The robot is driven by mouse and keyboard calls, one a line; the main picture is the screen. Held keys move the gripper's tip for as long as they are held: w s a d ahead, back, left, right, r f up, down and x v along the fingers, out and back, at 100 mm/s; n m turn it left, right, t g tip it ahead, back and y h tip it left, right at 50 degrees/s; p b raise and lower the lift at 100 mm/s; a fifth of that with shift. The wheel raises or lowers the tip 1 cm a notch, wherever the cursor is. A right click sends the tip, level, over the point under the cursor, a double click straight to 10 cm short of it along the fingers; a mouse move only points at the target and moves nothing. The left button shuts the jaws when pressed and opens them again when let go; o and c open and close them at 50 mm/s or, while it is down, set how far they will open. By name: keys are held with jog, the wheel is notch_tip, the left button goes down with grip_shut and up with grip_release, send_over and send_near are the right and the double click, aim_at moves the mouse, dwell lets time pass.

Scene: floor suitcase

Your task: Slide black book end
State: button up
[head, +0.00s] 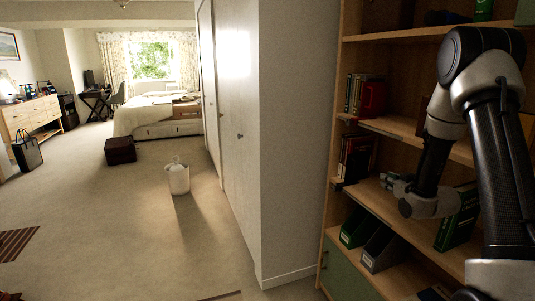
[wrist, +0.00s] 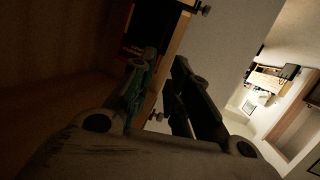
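Small black fittings that look like book ends sit at the left front edges of two shelves. One (head: 338,184) is by the lower row of dark books and another (head: 347,121) is by the upper row. In the wrist view, dark knobbed fittings show at the upper right of the shelf edge (wrist: 206,9) and behind my fingers (wrist: 156,116). I cannot tell which is the task's one. My gripper (head: 391,182) is over the lower shelf, right of the dark books. In the wrist view its fingers (wrist: 165,63) are apart with nothing visibly between them.
Dark books (head: 356,157) stand on the lower shelf and red and dark books (head: 372,97) on the one above. Magazine files (head: 382,248) and a green binder (head: 456,222) are below and right. A white wall (head: 293,140) borders the bookcase; open floor lies left.

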jog(key=s+a+r+m+g+h, duration=0.1)
jog(key=s+r+g, duration=0.2)
jog(key=s+r, duration=0.4)
jog(key=s+a+r+g+h, duration=0.1)
jog(key=s+r+g+h, duration=0.1)
jog(key=s+r, duration=0.5)
jog(key=s+a+r+g, duration=0.1)
jog(key=s+a+g, duration=0.1)
jog(key=s, duration=1.2)
jog(key=s+a+r+m+g+y, duration=0.1)
jog(key=s+a+g, duration=0.2)
jog(key=s, duration=1.1)
jog(key=shift+a+r+g, duration=0.15)
jog(key=shift+g, duration=0.45)
jog(key=shift+o, duration=0.2)
jog(key=shift+w, duration=0.1)
